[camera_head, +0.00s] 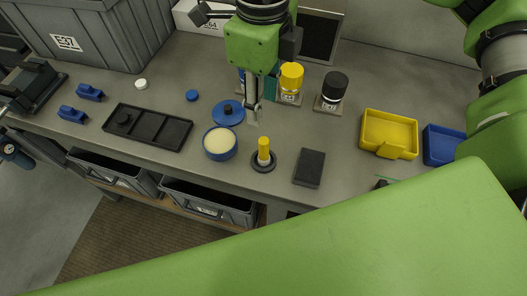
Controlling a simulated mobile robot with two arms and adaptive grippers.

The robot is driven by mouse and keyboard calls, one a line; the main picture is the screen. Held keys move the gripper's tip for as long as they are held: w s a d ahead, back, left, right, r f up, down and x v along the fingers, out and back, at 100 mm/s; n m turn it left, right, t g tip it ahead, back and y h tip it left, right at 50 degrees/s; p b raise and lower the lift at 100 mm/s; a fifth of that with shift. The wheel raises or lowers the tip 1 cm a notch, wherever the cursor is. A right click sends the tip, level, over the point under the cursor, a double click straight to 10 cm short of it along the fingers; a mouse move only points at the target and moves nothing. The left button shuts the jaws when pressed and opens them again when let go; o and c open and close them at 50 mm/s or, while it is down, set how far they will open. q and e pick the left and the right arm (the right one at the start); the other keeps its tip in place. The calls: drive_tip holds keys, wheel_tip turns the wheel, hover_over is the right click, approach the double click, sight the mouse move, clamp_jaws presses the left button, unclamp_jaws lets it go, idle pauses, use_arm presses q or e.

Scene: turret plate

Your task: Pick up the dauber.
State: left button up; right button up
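The dauber (264,146) seems to be the upright piece with a yellow handle. Its lower end sits in a dark round base (263,166) near the front edge of the bench. My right gripper (253,114) points down from the top of the view, above and behind the dauber and apart from it. Its fingers show almost edge-on, so I cannot tell their gap. I see nothing held in it. My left gripper is not in view.
An open blue tin (221,156) with pale contents stands left of the dauber, its blue lid (229,119) behind. A dark block (309,168) lies to the right. Yellow-capped (291,77) and black-capped (334,86) bottles stand behind. A yellow tray (405,120) is farther right.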

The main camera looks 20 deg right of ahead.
drive_tip(key=f+b, duration=0.1)
drive_tip(key=f, duration=0.1)
hover_over(264, 141)
drive_tip(key=f, duration=0.4)
drive_tip(key=shift+s+a+f, duration=0.1)
drive_tip(key=shift+a+f, duration=0.2)
wheel_tip(264, 141, down, 4)
drive_tip(key=shift+f+p, duration=0.1)
drive_tip(key=shift+p, duration=0.35)
drive_tip(key=shift+f, duration=0.55)
drive_tip(key=f+p, duration=0.3)
drive_tip(key=f, duration=0.1)
drive_tip(key=shift+d, duration=0.35)
drive_tip(key=shift+f, duration=0.55)
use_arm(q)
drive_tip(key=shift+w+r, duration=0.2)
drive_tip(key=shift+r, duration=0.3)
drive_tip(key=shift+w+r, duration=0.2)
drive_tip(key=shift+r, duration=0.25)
use_arm(e)
clamp_jaws()
